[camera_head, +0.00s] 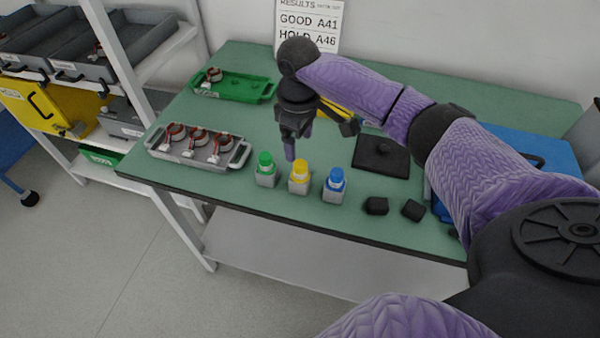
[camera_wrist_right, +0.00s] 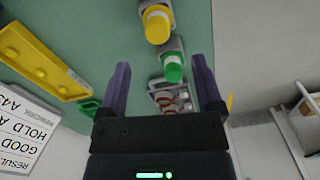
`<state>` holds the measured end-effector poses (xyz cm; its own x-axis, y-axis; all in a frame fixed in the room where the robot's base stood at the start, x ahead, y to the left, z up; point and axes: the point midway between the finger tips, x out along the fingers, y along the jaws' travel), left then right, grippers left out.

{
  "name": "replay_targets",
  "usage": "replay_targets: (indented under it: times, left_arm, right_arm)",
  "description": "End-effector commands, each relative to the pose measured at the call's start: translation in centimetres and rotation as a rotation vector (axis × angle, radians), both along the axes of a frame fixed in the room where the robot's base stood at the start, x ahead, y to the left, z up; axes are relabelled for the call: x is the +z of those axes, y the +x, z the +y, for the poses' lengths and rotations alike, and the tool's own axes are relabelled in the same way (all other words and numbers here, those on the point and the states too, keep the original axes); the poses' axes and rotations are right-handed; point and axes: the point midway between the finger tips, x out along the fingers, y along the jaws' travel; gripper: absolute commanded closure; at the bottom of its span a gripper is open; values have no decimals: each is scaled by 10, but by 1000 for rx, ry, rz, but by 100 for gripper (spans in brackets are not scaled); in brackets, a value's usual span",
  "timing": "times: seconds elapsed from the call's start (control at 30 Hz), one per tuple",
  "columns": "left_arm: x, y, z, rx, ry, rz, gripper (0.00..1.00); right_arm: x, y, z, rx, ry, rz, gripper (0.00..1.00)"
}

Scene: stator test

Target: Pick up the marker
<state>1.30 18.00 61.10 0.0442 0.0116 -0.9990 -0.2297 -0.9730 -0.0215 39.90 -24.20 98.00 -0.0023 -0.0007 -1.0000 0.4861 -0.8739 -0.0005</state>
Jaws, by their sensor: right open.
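Three capped markers stand upright in small grey holders near the table's front edge: a green one (camera_head: 265,161), a yellow one (camera_head: 299,172) and a blue one (camera_head: 335,180). My right gripper (camera_head: 291,150) is open and empty, pointing down above and behind the green and yellow markers. In the right wrist view its fingers (camera_wrist_right: 161,64) are spread, with the green marker (camera_wrist_right: 173,70) between them in the picture and the yellow marker (camera_wrist_right: 157,26) beyond. I see no contact. My left gripper is out of view.
A grey tray (camera_head: 237,159) with copper-wound stators is left of the markers. A green tray (camera_head: 232,86) lies behind it. A yellow bin sits partly behind my right gripper. Black blocks (camera_head: 377,206), a black plate (camera_head: 381,156) and a blue case (camera_head: 530,145) are right.

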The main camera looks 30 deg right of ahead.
Motion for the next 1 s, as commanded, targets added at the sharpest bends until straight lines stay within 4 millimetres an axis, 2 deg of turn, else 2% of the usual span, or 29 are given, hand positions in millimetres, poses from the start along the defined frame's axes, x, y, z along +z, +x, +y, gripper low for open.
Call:
replay_targets:
  times: [0.03, 0.3, 0.4, 0.63, 1.0]
  left_arm:
    - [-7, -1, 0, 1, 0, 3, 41]
    - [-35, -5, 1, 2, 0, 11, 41]
    - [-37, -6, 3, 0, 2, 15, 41]
    - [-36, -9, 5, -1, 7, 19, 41]
    - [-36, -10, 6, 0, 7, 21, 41]
  right_arm:
    - [-15, -1, 0, 0, 0, 4, 16]
    - [-76, -1, -4, 2, 0, 2, 16]
    - [-86, -1, -4, 2, 0, 0, 16]
    - [-85, 0, -4, 3, -1, -3, 16]
    - [-85, 0, -3, 3, 0, -2, 94]
